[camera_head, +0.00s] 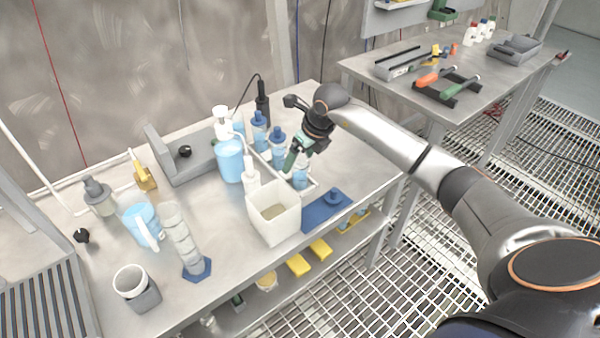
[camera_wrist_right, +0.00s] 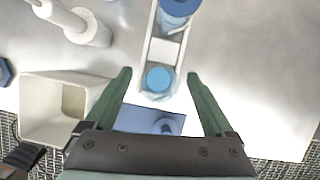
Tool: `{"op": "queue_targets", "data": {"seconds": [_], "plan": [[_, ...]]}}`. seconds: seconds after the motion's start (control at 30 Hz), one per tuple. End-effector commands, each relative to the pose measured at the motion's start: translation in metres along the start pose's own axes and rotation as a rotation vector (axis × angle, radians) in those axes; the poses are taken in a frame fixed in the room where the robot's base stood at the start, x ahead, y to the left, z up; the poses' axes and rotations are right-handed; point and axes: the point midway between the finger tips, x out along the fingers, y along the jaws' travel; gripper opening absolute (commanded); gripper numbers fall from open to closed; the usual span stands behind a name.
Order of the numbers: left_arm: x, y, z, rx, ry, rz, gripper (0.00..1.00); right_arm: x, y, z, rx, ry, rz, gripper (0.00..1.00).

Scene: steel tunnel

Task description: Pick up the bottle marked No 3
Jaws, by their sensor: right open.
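A narrow white rack (camera_head: 262,161) on the steel bench holds several blue bottles. One bottle stands at its back (camera_head: 259,131), one in the middle (camera_head: 277,147), and one at its front end (camera_head: 300,177). No number is legible on them. My right gripper (camera_head: 293,160) is above the front part of the rack, pointing down. In the right wrist view it is open (camera_wrist_right: 160,76), with the front bottle (camera_wrist_right: 159,81) between its green fingertips in the picture. Contact cannot be told. A larger blue-capped bottle (camera_wrist_right: 178,8) shows farther along the rack. My left gripper is not in view.
A white square container (camera_head: 274,216) stands close in front of the rack, with a white dropper bottle (camera_head: 251,180) beside it. A blue plate (camera_head: 326,208) lies to the right. A blue pump bottle (camera_head: 229,158) is left of the rack. The bench's right end is mostly clear.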

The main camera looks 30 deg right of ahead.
Motion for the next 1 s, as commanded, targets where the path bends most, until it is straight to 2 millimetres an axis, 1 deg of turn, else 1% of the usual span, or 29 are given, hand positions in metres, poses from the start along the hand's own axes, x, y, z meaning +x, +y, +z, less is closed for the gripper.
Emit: {"op": "queue_targets", "data": {"seconds": [0.1,0.13,0.9,1.0], "plan": [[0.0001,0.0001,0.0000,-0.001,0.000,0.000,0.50,-0.0001,0.0001,-0.0001,0.000,0.000,0.000,0.88],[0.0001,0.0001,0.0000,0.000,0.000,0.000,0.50,-0.0002,0.0001,0.0000,0.000,0.000,0.000,0.86],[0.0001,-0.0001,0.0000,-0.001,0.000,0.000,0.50,-0.0008,0.0000,0.0002,0.000,0.000,0.000,0.00],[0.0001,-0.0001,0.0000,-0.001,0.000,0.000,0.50,-0.0008,0.0000,0.0002,0.000,-0.001,0.000,0.00]]}}
